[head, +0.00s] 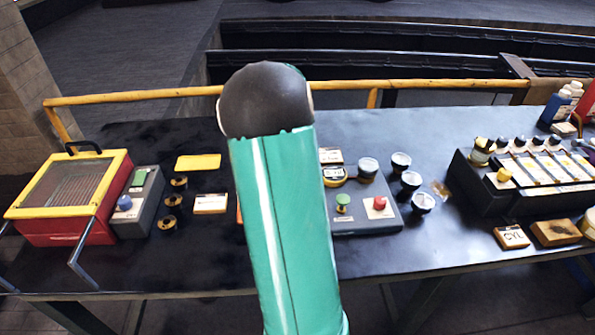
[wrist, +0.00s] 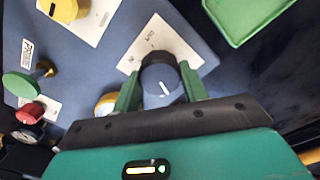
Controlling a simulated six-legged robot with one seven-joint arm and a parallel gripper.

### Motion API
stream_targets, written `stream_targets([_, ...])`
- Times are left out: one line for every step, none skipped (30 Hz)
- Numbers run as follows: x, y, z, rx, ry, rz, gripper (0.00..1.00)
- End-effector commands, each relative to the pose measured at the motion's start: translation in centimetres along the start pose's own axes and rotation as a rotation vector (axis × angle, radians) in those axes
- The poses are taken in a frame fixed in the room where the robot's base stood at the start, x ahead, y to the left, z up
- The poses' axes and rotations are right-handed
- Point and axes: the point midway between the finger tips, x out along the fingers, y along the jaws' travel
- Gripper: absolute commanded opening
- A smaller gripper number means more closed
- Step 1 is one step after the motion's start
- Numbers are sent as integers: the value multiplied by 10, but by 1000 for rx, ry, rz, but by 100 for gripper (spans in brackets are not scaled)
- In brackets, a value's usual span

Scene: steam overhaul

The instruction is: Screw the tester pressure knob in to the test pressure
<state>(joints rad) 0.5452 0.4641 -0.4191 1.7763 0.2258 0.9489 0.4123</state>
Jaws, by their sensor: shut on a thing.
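In the wrist view a dark round knob (wrist: 161,82) with a blue-grey face and a white pointer line stands on the blue-grey tester panel (wrist: 105,60). A white label (wrist: 165,35), too blurred to read, lies around its base. My gripper (wrist: 160,92) has its green fingers on both sides of this knob and is shut on it. A brass-rimmed round part (wrist: 106,102) is partly hidden by the left finger. In the head view my arm hides the gripper and the held knob; part of the tester box (head: 350,222) shows right of the arm.
The panel also carries a green knob (wrist: 22,84), a red knob (wrist: 30,113) and a yellow knob (wrist: 62,9). A green tray (wrist: 236,40) lies beside it. On the bench are a red and yellow box (head: 75,225) at left and a dark rack (head: 470,190) at right.

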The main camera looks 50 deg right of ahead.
Motion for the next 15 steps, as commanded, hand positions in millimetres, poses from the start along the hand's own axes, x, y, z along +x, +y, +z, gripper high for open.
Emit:
stream_targets([-1, 0, 0, 11, 1, -1, 20])
stream_targets([-1, 0, 0, 17, 1, -1, 20])
stream_targets([-1, 0, 0, 23, 1, -1, 20])
stream_targets([-1, 0, 0, 28, 1, -1, 20])
stream_targets([-1, 0, 0, 31, 1, -1, 20])
stream_targets([-1, 0, 0, 34, 1, -1, 20])
stream_targets([-1, 0, 0, 36, 1, -1, 20])
stream_targets([-1, 0, 0, 37, 1, -1, 20])
stream_targets([-1, 0, 0, 38, 1, -1, 20])
stream_targets([-1, 0, 0, 38, 1, -1, 20])
stream_targets([-1, 0, 0, 38, 1, -1, 20])
stream_targets([-1, 0, 0, 37, 1, -1, 20])
stream_targets([-1, 0, 0, 37, 1, -1, 20])
stream_targets([-1, 0, 0, 37, 1, -1, 20])
stream_targets([-1, 0, 0, 37, 1, -1, 20])
